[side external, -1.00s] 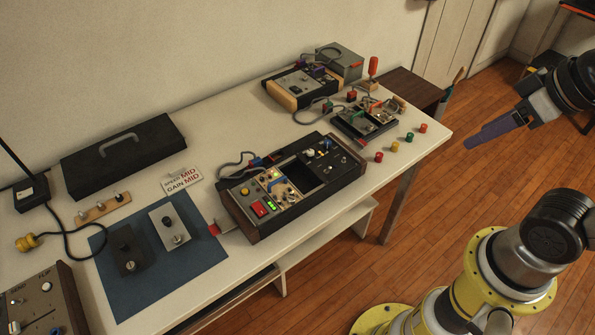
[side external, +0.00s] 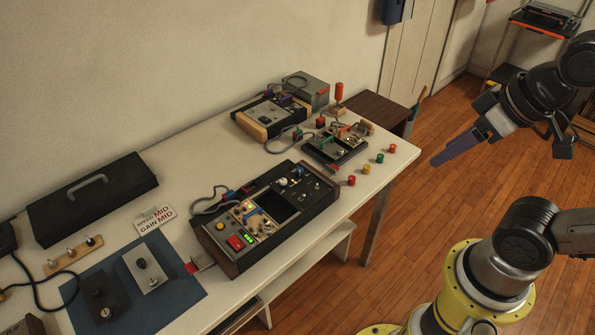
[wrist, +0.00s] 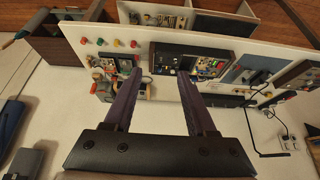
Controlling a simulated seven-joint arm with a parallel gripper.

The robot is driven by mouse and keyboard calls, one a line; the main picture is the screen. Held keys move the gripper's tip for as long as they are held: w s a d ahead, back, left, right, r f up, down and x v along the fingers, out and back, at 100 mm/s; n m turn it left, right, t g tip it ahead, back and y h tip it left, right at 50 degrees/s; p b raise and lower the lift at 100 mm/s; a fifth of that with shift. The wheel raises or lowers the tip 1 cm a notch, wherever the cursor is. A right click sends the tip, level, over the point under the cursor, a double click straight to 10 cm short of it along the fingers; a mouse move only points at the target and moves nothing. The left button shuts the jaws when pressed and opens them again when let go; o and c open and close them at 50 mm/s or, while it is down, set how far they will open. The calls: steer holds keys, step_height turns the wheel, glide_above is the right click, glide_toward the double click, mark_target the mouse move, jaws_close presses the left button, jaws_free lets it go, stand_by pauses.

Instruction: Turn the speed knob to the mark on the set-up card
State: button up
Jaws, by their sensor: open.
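The set-up card (side external: 155,220) lies on the white table and reads "SPEED MID, GAIN MID". A dark console (side external: 223,258) with wooden ends stands right of it, with a lit yellow-green lamp, a red switch, and several small knobs. One pale knob (side external: 282,182) stands on its far part. I cannot read the console labels, so I cannot tell which knob is the speed knob or where it points. The console also shows in the wrist view (wrist: 155,66). My gripper (side external: 436,161) is open and empty, off the table's right side; its purple fingers (wrist: 159,75) are apart in the wrist view.
A smaller device (side external: 265,117) and an open parts tray (side external: 337,146) stand at the far end, with several coloured caps near the edge. A black case (side external: 95,198) and a blue mat (side external: 185,300) lie left. Cables run beside the console. Floor space is clear between gripper and table.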

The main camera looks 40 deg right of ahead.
stand_by(0.3)
steer(key=c, duration=0.3)
steer(key=w+r+n, duration=0.4)
steer(key=w+r, duration=0.3)
steer(key=n+g, duration=0.5)
steer(key=g, duration=0.1)
glide_above(300, 169)
step_height(300, 169, down, 20)
step_height(300, 169, down, 14)
steer(key=shift+r, duration=0.1)
